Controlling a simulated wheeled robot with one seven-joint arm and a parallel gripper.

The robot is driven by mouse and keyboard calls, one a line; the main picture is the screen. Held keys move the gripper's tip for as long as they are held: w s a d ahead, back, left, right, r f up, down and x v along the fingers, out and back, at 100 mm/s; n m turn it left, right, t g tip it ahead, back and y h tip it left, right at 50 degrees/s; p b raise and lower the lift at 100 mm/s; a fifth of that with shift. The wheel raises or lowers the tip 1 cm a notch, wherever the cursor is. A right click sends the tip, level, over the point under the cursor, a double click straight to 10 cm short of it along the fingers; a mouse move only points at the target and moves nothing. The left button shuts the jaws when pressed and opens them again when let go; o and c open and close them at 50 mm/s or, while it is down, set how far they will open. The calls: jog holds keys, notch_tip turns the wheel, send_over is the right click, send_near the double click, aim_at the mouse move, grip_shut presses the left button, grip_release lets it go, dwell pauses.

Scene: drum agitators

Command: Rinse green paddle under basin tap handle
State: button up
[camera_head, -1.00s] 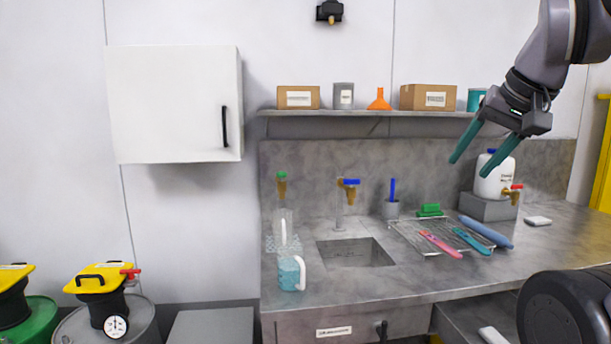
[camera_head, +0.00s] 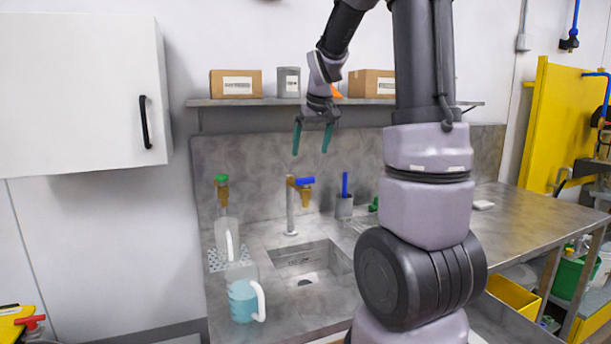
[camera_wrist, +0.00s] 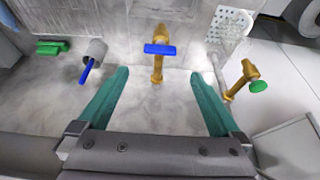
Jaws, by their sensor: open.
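My gripper (camera_head: 312,150) is open and empty, fingers pointing down, in front of the shelf and above the basin tap (camera_head: 291,208). The brass tap has a blue handle (camera_head: 305,181). In the wrist view the handle (camera_wrist: 160,49) shows between and beyond my spread fingers (camera_wrist: 158,74), apart from them. The sink basin (camera_head: 312,277) lies below the tap. A bluish-green strip (camera_wrist: 7,15) at the wrist view's corner is too cropped to identify.
A green-handled tap (camera_head: 222,185), a clear jug (camera_head: 227,238) and a teal jug (camera_head: 243,300) stand left of the basin. A cup (camera_head: 344,207) holding a blue-handled tool stands right of it. A shelf with boxes (camera_head: 236,84) runs behind my gripper.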

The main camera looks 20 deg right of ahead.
aim_at(307, 178)
jog(key=x, duration=1)
jog(key=shift+f, duration=0.15)
jog(key=c, duration=1.2)
jog(key=shift+d+n+y, duration=0.2)
jog(key=shift+n+y, duration=0.1)
jog(key=shift+n, duration=0.4)
jog(key=shift+n+y, duration=0.4)
jog(key=shift+n, duration=0.6)
jog(key=o, duration=1.2)
jog(key=v, duration=1.1)
